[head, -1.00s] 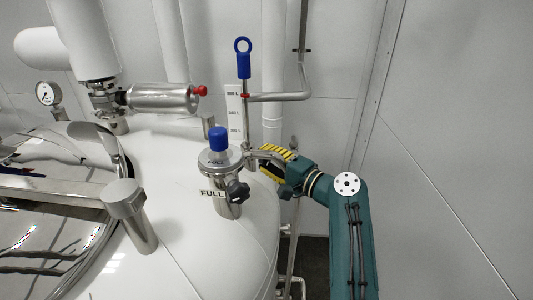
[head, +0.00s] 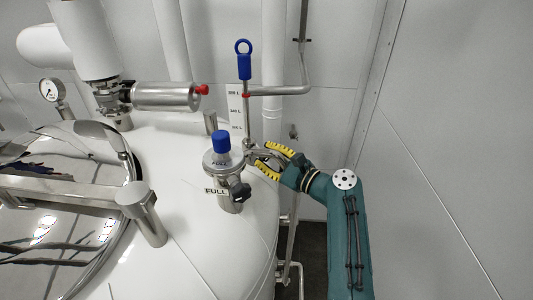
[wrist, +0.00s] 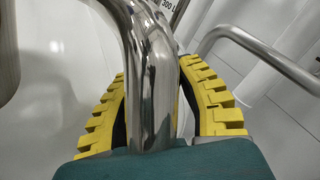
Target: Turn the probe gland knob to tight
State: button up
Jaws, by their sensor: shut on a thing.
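A black lobed knob (head: 240,192) sits on the side of a steel gland fitting (head: 224,168) with a blue cap (head: 221,142) and FULL labels. A steel probe rod with a blue ring handle (head: 243,65) stands just behind it. My gripper (head: 264,158) is to the right of the fitting, above and right of the black knob and apart from it. In the wrist view, its yellow ribbed fingers lie on either side of a bent chrome tube (wrist: 150,75) and are shut on it. The knob is not visible in the wrist view, and I cannot read its setting.
A level scale (head: 235,108) and a bent steel pipe (head: 285,88) stand behind my gripper. A shiny round hatch (head: 60,215) with a bar and a steel post (head: 143,213) is to the left. The wall at right leaves free room.

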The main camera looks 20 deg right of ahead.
jog(key=shift+f+m, duration=0.25)
jog(key=shift+m, duration=0.95)
jog(key=shift+f, duration=0.1)
jog(key=o, duration=1.2)
jog(key=shift+r, duration=0.25)
jog(key=shift+s+d, duration=0.15)
jog(key=shift+s, duration=0.1)
jog(key=v, duration=1.1)
jog(key=shift+s, duration=0.2)
